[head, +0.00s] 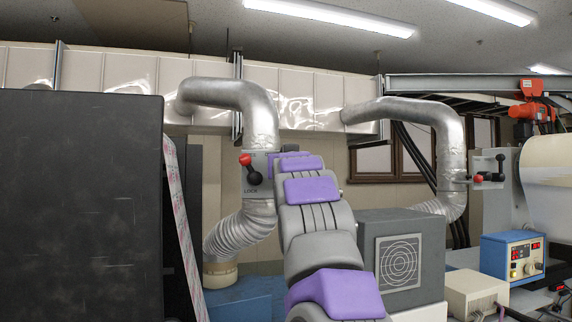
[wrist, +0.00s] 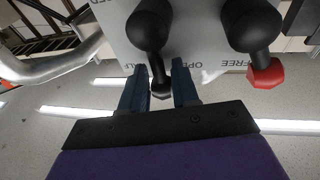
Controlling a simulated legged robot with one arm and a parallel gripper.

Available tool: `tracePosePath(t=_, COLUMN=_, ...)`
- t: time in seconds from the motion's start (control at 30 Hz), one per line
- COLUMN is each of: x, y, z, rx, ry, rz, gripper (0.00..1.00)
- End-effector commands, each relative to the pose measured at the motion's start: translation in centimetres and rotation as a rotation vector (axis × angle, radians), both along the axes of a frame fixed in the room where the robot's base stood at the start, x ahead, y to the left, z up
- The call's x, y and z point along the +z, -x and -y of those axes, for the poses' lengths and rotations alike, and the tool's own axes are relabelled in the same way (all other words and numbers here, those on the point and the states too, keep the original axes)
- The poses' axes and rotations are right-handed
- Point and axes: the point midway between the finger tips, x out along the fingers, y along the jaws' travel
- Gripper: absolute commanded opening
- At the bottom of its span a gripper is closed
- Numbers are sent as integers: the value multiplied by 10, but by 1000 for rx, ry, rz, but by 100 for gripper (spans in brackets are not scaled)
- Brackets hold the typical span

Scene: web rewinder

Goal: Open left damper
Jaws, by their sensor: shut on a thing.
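A red knob (head: 245,160) and a black knob (head: 254,178) show beside my arm; the arm hides the rest. In the wrist view the plate (wrist: 196,52) reads OPEN, FREE and part of HALF. My gripper (wrist: 159,70) is shut on the black lever (wrist: 150,32), whose narrow end passes between the fingers near the OPEN and HALF marks. A second lever with a red end (wrist: 266,73) stands to the right, by FREE, apart from the fingers.
The right duct (head: 447,150) carries another damper with a red knob (head: 478,177). A large dark panel (head: 80,200) fills the left side. A grey box with a round target (head: 398,262) and a blue control box (head: 512,256) stand at right.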

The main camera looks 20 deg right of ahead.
Motion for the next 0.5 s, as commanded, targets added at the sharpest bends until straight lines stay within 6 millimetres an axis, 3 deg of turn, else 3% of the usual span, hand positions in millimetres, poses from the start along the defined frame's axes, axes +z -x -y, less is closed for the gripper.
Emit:
tracePosePath(t=0.03, x=9, y=5, z=-1, rx=0, ry=10, rz=20, gripper=0)
tracePosePath(t=0.47, x=11, y=6, z=-4, rx=0, ry=19, rz=24, gripper=0)
tracePosePath(t=0.5, x=11, y=6, z=-4, rx=0, ry=19, rz=24, gripper=32)
